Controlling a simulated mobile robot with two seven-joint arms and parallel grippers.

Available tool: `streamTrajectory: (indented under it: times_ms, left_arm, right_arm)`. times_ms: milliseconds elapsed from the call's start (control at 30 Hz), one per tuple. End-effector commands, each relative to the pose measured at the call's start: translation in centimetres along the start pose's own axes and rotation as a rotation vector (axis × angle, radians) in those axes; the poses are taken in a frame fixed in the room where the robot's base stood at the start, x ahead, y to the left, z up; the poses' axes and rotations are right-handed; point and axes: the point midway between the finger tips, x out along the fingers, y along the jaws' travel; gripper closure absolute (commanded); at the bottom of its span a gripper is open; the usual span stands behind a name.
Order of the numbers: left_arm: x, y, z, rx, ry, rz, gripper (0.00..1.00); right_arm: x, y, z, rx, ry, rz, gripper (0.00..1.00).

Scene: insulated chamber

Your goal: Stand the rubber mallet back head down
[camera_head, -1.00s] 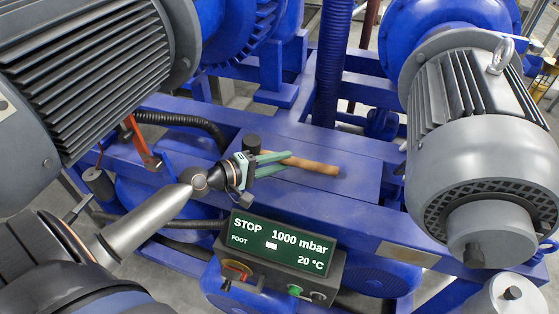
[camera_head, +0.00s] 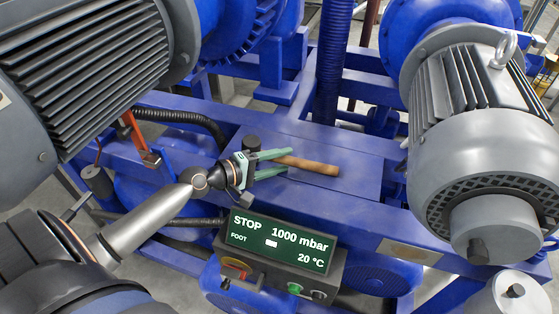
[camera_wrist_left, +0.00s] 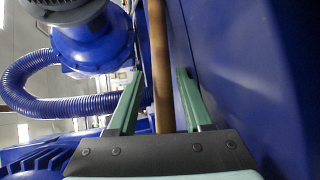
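The rubber mallet lies on its side on the blue frame plate in the head view. Its brown wooden handle (camera_head: 315,166) points right, and its black head (camera_head: 251,143) shows behind my left gripper. My left gripper (camera_head: 290,161) has green fingers, spread apart, one on each side of the handle in the picture. In the left wrist view the handle (camera_wrist_left: 160,50) runs lengthwise between the open fingers (camera_wrist_left: 160,73), with gaps at both sides. The mallet's head is not visible there. My right gripper is not in view.
A control box with a green display (camera_head: 280,241) stands just in front of the plate. A grey motor (camera_head: 480,150) is at the right, and a larger finned motor (camera_head: 90,70) fills the upper left. A blue ribbed hose (camera_head: 332,60) rises behind. The plate right of the handle is clear.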

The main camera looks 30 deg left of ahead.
Motion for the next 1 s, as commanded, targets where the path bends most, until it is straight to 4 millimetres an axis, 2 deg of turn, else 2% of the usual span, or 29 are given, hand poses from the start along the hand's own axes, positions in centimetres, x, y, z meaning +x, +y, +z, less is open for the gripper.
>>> streamTrajectory:
  times_ms: [33, 100, 633, 767, 1000]
  left_arm:
    - [0.0, 0.0, 0.0, 0.0, 0.0, -0.001, 0.43]
    - [0.0, -0.1, 0.0, -0.001, 0.0, -0.002, 0.36]
    - [-0.3, -0.8, 0.1, -0.004, -0.003, -0.016, 0.36]
    - [-1.5, -0.9, 0.1, -0.004, -0.003, -0.017, 0.36]
    - [-5.1, -0.7, 0.1, -0.001, -0.002, -0.012, 0.36]
  right_arm:
    - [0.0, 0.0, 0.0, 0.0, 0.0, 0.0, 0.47]
    - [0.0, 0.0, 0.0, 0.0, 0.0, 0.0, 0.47]
    - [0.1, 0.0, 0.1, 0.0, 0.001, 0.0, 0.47]
    - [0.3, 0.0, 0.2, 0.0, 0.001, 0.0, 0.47]
    - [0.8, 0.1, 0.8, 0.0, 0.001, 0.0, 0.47]
